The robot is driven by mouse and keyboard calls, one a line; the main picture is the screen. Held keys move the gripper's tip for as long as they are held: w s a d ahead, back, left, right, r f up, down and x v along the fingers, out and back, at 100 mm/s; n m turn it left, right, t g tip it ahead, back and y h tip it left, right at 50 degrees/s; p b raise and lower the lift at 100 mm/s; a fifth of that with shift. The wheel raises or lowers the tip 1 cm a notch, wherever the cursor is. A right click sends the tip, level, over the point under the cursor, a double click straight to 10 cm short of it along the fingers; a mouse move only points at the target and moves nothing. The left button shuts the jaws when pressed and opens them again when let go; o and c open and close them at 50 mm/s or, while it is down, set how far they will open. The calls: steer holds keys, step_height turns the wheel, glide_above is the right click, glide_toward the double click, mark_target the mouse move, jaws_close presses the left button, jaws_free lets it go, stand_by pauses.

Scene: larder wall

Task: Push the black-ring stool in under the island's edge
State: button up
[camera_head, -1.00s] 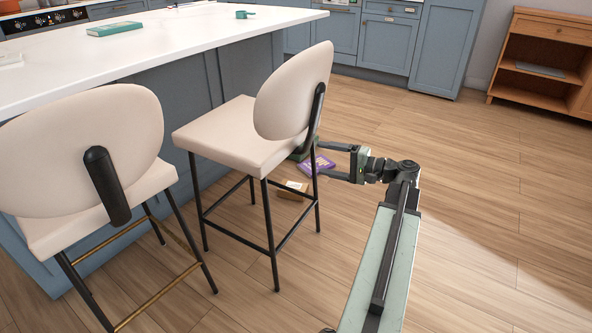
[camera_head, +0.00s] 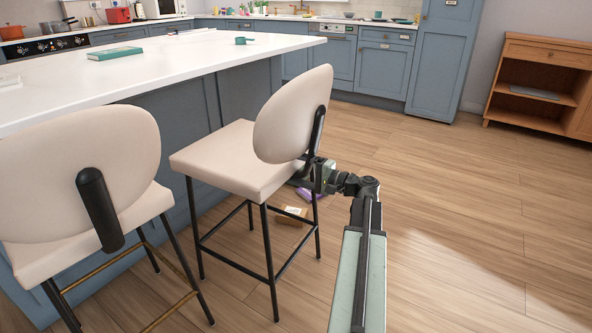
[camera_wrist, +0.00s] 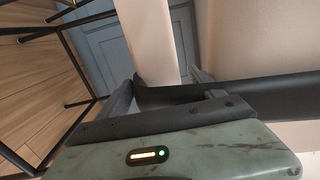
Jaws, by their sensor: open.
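The black-ring stool (camera_head: 220,160) has a cream seat and oval back, with black legs and a black foot ring. It stands at the island (camera_head: 200,60), its backrest turned away from the counter. My gripper (camera_head: 304,176) is at the lower rear of the backrest, beside the black back post. In the wrist view my gripper (camera_wrist: 160,84) is open, with the black post (camera_wrist: 260,95) crossing close in front of it and cream upholstery (camera_wrist: 250,40) beyond. I cannot tell whether the fingers touch the stool.
A second cream stool (camera_head: 80,180) with a brass foot ring stands to the left. A cardboard box (camera_head: 291,215) and a purple item (camera_head: 308,195) lie on the floor near the black-ring stool. A wooden cabinet (camera_head: 540,80) stands far right. The floor at right is clear.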

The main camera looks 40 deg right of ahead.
steer(key=shift+x, duration=0.8)
jaws_close()
steer(key=shift+s+f, duration=0.1)
steer(key=shift+f, duration=0.1)
steer(key=shift+a, duration=0.2)
